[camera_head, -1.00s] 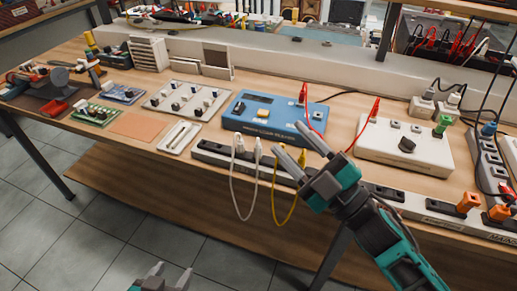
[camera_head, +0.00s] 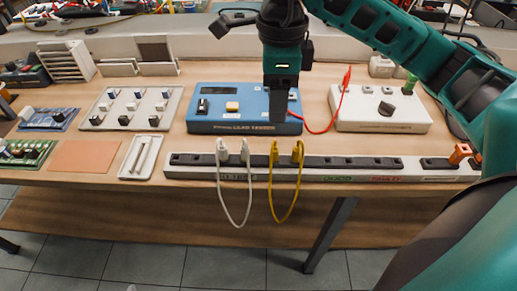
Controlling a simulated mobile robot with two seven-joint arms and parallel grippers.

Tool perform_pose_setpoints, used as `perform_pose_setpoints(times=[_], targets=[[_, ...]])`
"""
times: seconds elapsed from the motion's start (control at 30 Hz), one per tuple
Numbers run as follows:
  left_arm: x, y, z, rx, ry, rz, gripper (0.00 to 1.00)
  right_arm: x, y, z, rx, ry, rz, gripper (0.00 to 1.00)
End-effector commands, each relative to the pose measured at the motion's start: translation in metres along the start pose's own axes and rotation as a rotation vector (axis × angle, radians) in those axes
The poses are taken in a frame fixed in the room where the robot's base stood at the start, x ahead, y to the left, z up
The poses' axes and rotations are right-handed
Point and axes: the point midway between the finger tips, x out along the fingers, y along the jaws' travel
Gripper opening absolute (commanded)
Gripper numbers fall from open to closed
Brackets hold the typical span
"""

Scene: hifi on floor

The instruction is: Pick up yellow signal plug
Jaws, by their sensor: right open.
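Two yellow plugs stand in the long socket strip (camera_head: 350,163), a left one (camera_head: 274,153) and a right one (camera_head: 298,153). A yellow cable (camera_head: 284,218) hangs in a loop between them over the table's front edge. I cannot tell which of them is the signal plug. My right gripper (camera_head: 284,116) points down in front of the blue box (camera_head: 228,108), above and apart from the yellow plugs. It is open and empty, seen nearly edge-on. Only a pale tip, likely of my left gripper (camera_head: 131,288), shows at the bottom edge.
Two white plugs (camera_head: 234,151) with a looped white cable stand left of the yellow ones. A red lead (camera_head: 325,128) curves between the blue box and the white box (camera_head: 378,110). An orange plug (camera_head: 460,152) is at the right. The strip between is free of plugs.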

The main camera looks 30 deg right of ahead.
Motion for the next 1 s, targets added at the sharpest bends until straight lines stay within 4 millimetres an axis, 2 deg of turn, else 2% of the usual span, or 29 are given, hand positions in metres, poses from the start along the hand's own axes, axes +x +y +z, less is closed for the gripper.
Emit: perform_pose_setpoints(times=[0.3, 0.63, 0.83, 1.0], targets=[[0.008, 0.004, 0.014, -0.003, -0.010, 0.007, 0.61, 0.054, 0.001, -0.001, 0.000, 0.007, 0.004, 0.48], [0.007, 0.007, 0.010, -0.004, -0.005, 0.014, 0.61, 0.083, 0.001, -0.001, 0.000, 0.004, 0.001, 0.48], [0.008, 0.006, 0.009, -0.004, -0.002, 0.013, 0.61, 0.114, 0.004, 0.000, 0.001, 0.004, 0.004, 0.48], [0.010, 0.005, 0.006, -0.004, 0.004, 0.012, 0.61, 0.127, 0.004, 0.000, 0.000, 0.003, 0.001, 0.48]])
